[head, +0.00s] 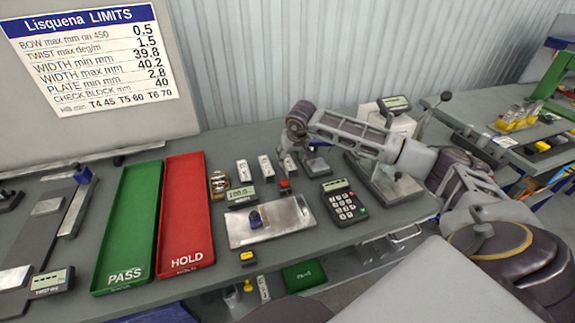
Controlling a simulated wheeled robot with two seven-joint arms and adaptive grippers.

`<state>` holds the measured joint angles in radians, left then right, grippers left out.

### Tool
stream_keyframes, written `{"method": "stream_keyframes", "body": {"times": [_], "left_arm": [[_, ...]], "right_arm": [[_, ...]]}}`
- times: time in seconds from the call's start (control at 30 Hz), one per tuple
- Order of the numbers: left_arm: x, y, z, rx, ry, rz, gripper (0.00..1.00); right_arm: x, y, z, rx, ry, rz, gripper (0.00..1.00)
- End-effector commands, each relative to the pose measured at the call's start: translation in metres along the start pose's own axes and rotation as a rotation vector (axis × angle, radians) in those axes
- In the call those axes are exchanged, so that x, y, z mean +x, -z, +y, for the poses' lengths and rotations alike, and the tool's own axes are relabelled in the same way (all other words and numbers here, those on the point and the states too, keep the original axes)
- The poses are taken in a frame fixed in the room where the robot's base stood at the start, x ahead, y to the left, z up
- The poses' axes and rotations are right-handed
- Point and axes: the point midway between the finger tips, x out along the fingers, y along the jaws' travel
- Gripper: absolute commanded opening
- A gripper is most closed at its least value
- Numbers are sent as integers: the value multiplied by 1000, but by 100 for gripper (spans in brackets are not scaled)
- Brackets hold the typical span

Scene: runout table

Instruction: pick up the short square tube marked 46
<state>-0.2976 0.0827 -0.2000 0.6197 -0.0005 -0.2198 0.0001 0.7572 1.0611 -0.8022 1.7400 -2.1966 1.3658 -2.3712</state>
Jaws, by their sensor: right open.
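Several short, pale metal pieces stand in a row behind the flat metal plate: one on the left (243,170), one in the middle (266,168) and one on the right (290,165). Their markings are too small to read, so I cannot tell which is marked 46. My right gripper (284,153) reaches in from the right and points down at the right-hand piece. It is open, and its fingers are small and partly hidden by the wrist. I cannot tell whether it touches the piece. My left gripper is not in view.
A green PASS tray (125,230) and a red HOLD tray (183,220) lie to the left. A metal plate (270,222) with a blue-topped item, a small display (241,195) and a keypad device (344,202) are in front. A limits sign (90,55) hangs behind.

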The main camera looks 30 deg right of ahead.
Motion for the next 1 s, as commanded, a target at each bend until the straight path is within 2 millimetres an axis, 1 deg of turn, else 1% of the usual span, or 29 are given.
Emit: {"method": "stream_keyframes", "body": {"times": [0.1,0.33,0.5,0.7,1.0], "left_arm": [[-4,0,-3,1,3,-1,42],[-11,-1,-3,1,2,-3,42],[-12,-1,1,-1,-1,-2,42],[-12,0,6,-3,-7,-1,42],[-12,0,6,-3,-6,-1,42]], "right_arm": [[10,-3,-2,0,1,-4,61],[34,-4,-4,2,1,-3,61],[46,-4,-4,0,1,-1,61],[48,-4,-4,0,1,0,61],[48,-4,-4,0,1,-1,61]]}}
